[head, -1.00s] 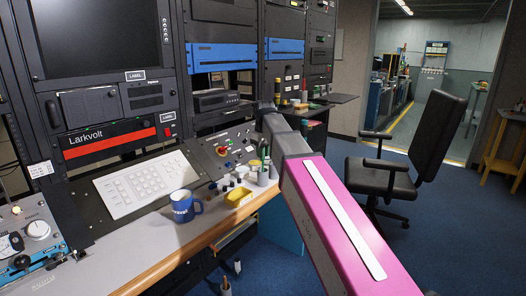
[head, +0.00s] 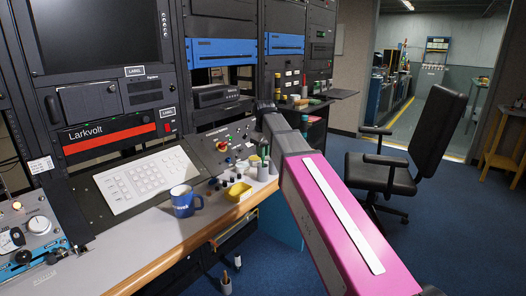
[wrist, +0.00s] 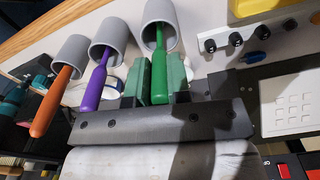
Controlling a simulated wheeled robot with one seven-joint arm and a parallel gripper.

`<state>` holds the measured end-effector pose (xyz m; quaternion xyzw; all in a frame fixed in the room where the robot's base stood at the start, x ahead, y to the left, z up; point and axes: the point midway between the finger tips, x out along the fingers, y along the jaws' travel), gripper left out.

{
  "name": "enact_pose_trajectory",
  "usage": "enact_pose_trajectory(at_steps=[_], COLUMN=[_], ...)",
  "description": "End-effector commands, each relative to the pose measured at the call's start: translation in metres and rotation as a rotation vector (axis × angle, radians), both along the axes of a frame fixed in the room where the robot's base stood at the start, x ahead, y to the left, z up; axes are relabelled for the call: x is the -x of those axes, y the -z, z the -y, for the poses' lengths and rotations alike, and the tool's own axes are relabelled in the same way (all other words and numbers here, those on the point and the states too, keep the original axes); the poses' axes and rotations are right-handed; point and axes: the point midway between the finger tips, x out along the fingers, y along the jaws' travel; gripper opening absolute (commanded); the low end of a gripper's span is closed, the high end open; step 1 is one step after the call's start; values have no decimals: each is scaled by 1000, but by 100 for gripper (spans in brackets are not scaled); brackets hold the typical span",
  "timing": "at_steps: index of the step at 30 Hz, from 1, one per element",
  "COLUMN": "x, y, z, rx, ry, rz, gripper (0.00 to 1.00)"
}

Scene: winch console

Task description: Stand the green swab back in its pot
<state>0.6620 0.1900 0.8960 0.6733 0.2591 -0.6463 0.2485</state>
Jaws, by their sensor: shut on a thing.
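In the wrist view the green swab (wrist: 158,72) is between the two green-padded fingers of my gripper (wrist: 158,88), which is shut on its handle. Its thin end overlaps the mouth of a grey pot (wrist: 160,13); it appears to reach inside, but how deep I cannot tell. To the left, the purple swab (wrist: 96,78) and the orange swab (wrist: 50,102) each lean in their own grey pot (wrist: 108,38). In the head view the green swab and a grey pot (head: 263,173) show small beside my arm; my fingers are not clear there.
A blue mug (head: 184,202) and a yellow tray (head: 238,191) stand on the desk (head: 150,245) left of the pots. Knobs (wrist: 236,38) and a keypad panel (wrist: 290,105) lie close to my gripper's right. A black chair (head: 385,180) stands on the floor at right.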

Motion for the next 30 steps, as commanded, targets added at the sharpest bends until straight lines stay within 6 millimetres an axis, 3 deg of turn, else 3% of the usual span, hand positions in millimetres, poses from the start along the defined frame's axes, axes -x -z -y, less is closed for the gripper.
enact_pose_trajectory(at_steps=[24, 25, 27, 30], x=[0, 0, 0, 0], y=[4, 4, 4, 4], z=[0, 0, 0, 0], rx=[-1, -1, -1, -1], ry=[0, 0, 0, 0], rz=[1, 1, 1, 1], gripper=[0, 27, 47, 47])
